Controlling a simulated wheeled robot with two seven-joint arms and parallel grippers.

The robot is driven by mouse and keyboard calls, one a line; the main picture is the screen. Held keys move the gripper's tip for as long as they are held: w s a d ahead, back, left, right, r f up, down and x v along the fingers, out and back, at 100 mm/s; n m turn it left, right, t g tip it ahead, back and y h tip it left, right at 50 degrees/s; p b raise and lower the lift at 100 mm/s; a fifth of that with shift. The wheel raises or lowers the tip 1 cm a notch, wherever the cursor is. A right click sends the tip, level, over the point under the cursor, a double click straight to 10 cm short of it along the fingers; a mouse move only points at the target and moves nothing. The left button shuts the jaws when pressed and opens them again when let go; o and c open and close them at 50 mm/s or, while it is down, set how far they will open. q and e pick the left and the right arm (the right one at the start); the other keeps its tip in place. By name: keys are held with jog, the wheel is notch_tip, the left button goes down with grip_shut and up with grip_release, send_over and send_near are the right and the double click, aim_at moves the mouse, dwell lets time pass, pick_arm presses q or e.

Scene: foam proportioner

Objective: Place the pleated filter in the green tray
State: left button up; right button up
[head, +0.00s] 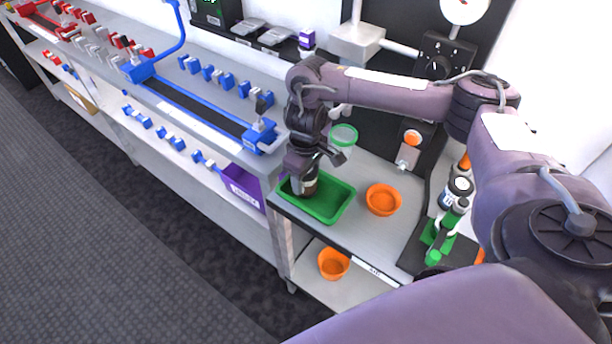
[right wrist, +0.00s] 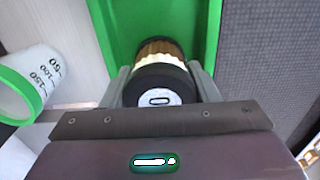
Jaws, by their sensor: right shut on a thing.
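The pleated filter (right wrist: 160,82) is a short cylinder with a black end cap, a white band and a brown pleated body. My right gripper (right wrist: 160,88) is shut on it, with one finger on each side of the cap. In the head view the right gripper (head: 303,178) reaches down over the left part of the green tray (head: 335,211), and the filter (head: 309,186) shows partly below it. In the right wrist view the filter is over the green tray (right wrist: 206,30). Whether it touches the tray floor I cannot tell. My left gripper is not in view.
An orange bowl (head: 382,200) stands right of the tray. A green-rimmed measuring cup (head: 343,138) stands behind it and shows in the right wrist view (right wrist: 30,82). A purple bin (head: 243,187) is left. Another orange bowl (head: 333,263) is on the lower shelf.

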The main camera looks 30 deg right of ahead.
jog(key=shift+f, duration=0.1)
jog(key=o, duration=1)
jog(key=shift+o, duration=0.2)
notch_tip(320, 180, up, 12)
jog(key=p, duration=0.4)
